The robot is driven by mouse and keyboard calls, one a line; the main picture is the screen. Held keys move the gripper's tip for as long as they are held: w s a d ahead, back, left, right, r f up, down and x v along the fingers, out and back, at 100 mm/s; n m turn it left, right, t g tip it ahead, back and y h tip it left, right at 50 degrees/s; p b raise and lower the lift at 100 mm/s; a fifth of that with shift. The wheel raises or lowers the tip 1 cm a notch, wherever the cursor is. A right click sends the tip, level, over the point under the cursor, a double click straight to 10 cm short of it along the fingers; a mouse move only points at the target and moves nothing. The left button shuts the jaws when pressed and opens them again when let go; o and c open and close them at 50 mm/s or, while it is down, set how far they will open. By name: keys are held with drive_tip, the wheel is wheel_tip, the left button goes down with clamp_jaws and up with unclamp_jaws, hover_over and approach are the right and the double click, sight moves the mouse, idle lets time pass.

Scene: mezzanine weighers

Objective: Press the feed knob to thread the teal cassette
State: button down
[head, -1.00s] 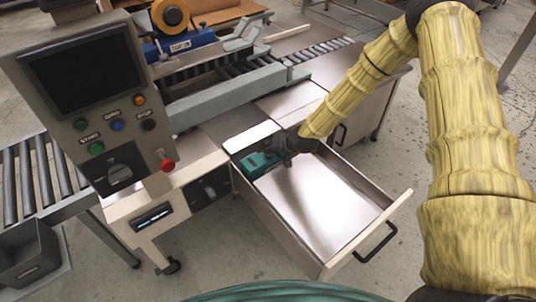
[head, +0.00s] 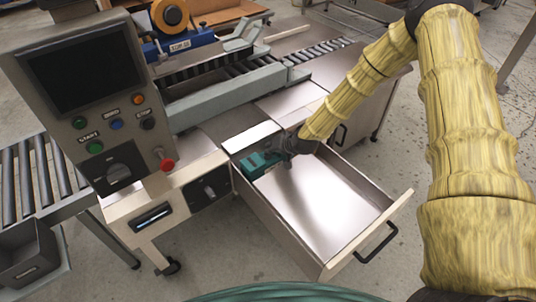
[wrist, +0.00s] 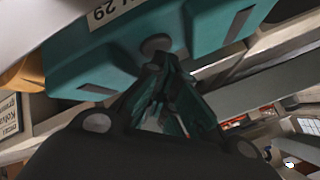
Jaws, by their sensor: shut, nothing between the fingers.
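The teal cassette (head: 258,162) sits at the back left end of the open drawer (head: 335,205). In the wrist view the cassette (wrist: 85,62) fills the upper part, with a label reading "29" at its top edge. A round grey knob (wrist: 155,44) is on the cassette's face. My gripper (wrist: 160,62) is shut and empty, its fingertips at the knob and seeming to touch it. In the head view my gripper (head: 290,146) is beside the cassette and hides part of it.
The drawer's front panel with a black handle (head: 376,243) stands pulled out. A control panel (head: 88,85) with a screen, buttons and a red knob stands at left. A roller conveyor (head: 215,75) runs behind. The drawer floor in front of my gripper is bare.

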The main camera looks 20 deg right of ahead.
drive_tip(key=shift+r, duration=0.1)
idle(0.3)
drive_tip(key=shift+r+p, duration=0.75)
drive_tip(key=shift+r, duration=0.35)
drive_tip(key=shift+r, duration=0.1)
drive_tip(key=shift+r+p, duration=1.45)
drive_tip(key=shift+r, duration=0.95)
